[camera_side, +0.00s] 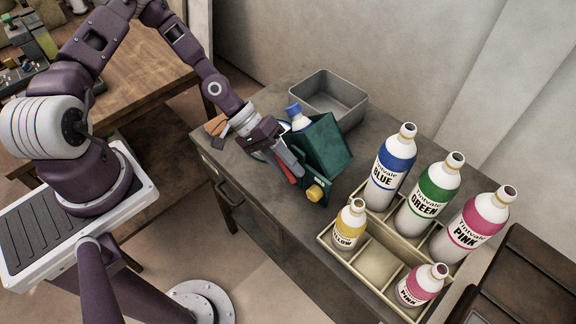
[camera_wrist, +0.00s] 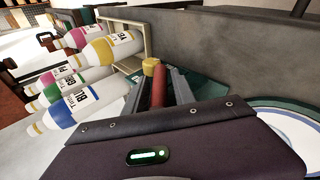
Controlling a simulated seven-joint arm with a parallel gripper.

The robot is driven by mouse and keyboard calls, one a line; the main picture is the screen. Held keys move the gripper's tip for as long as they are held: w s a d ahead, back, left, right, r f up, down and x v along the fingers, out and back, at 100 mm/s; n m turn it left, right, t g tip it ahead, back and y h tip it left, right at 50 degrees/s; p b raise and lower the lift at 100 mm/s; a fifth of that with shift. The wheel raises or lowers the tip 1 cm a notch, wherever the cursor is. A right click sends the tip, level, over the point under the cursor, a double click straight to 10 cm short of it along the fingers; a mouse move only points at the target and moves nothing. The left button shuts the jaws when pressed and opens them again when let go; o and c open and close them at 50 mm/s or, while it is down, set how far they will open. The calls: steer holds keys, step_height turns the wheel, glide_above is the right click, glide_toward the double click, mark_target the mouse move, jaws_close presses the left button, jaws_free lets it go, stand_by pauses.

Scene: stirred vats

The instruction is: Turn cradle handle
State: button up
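The dark green cradle (camera_side: 328,148) stands tilted on the grey bench, with a blue-capped bottle (camera_side: 297,119) in it. Its handle shows a red grip (camera_side: 287,173) and a yellow end knob (camera_side: 315,193). The red grip (camera_wrist: 159,86) and yellow knob (camera_wrist: 153,67) also show in the wrist view. My gripper (camera_side: 291,166) is at the cradle's near side. In the wrist view its grey fingers (camera_wrist: 160,92) lie on either side of the red grip. I cannot tell whether both touch it. My gripper's body hides part of the cradle.
A beige divided crate (camera_side: 345,262) right of the cradle holds a small yellow bottle (camera_side: 348,225), a small pink one (camera_side: 420,287), and larger blue (camera_side: 390,170), green (camera_side: 430,193) and pink (camera_side: 470,225) bottles. An empty grey metal tray (camera_side: 328,97) stands behind the cradle.

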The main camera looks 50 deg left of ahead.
jaws_close()
steer(key=shift+y, duration=0.4)
steer(key=y, duration=0.5)
steer(key=shift+m, duration=0.3)
steer(key=shift+a+y, duration=0.15)
steer(key=shift+y, duration=1.35)
steer(key=shift+a+y, duration=0.15)
steer(key=shift+y, duration=0.25)
steer(key=shift+o, duration=1.6)
jaws_free()
